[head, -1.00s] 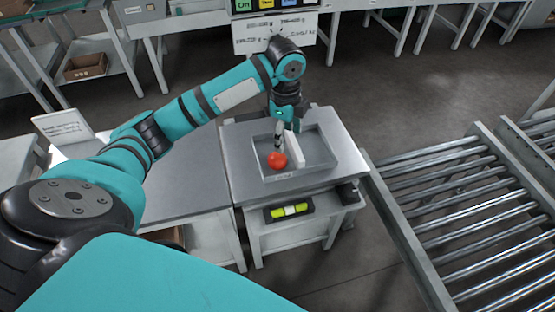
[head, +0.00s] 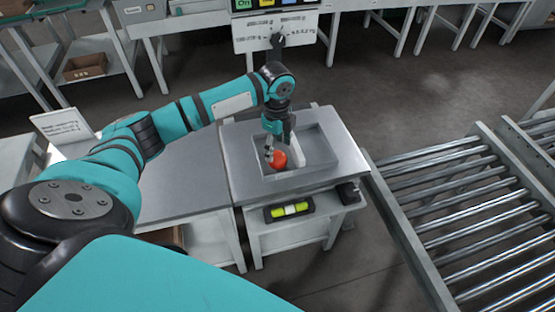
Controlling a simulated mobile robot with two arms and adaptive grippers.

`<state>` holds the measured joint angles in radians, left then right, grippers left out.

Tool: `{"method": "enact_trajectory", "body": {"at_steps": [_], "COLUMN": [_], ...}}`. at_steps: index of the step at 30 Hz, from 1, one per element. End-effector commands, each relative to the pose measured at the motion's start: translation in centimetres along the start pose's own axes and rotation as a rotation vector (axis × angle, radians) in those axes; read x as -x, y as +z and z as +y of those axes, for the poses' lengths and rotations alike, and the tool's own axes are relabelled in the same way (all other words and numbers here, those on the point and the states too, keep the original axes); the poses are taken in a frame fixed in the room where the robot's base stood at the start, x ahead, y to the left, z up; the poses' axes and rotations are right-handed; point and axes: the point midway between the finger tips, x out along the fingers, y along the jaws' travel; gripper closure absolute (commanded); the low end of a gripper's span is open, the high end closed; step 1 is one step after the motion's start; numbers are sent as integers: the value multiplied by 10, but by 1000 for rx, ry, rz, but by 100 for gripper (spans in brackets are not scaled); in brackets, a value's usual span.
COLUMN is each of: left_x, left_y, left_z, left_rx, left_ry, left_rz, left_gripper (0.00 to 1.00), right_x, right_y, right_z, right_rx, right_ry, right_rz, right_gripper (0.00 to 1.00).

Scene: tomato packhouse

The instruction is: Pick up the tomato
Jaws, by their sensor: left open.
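A red tomato (head: 280,160) lies in a shallow grey tray (head: 322,143) on a small metal table, toward the tray's left side. My left gripper (head: 274,149) points down into the tray with its fingers open, right at the tomato. One finger shows at the tomato's left side and partly covers it. Whether the fingers touch the tomato cannot be told at this size. My right gripper is not in view.
A grey worktop (head: 185,180) adjoins the table on the left. A roller conveyor (head: 460,210) runs along the right. A white sign (head: 62,128) stands at the left. A cardboard box (head: 86,66) sits on a shelf at the back left.

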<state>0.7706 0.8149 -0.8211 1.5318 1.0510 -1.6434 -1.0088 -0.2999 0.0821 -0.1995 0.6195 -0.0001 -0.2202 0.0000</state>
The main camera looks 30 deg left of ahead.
Motion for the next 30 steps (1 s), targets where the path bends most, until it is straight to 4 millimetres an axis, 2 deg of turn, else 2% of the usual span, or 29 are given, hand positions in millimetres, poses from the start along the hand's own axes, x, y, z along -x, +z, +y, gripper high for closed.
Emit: {"method": "enact_trajectory", "body": {"at_steps": [9, 12, 19, 20, 25, 30], "left_x": [-42, -50, -52, -52, -52, -51], "left_y": [-1, -1, -1, -1, -1, -1], "left_z": [-1, -1, -1, -1, -1, -1], "left_rx": [2, 0, 0, 0, 0, 1], "left_ry": [3, 1, -1, 0, 0, -1], "left_rz": [-1, -2, -1, -1, -1, -1], "left_gripper": [38, 38, 38, 39, 61, 61], "right_x": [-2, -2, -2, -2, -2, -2], "right_y": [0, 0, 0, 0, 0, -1], "right_z": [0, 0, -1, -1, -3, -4], "right_rx": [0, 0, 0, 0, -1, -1], "right_ry": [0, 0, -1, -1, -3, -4], "right_rz": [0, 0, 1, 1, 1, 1], "right_gripper": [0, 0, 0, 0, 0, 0]}}
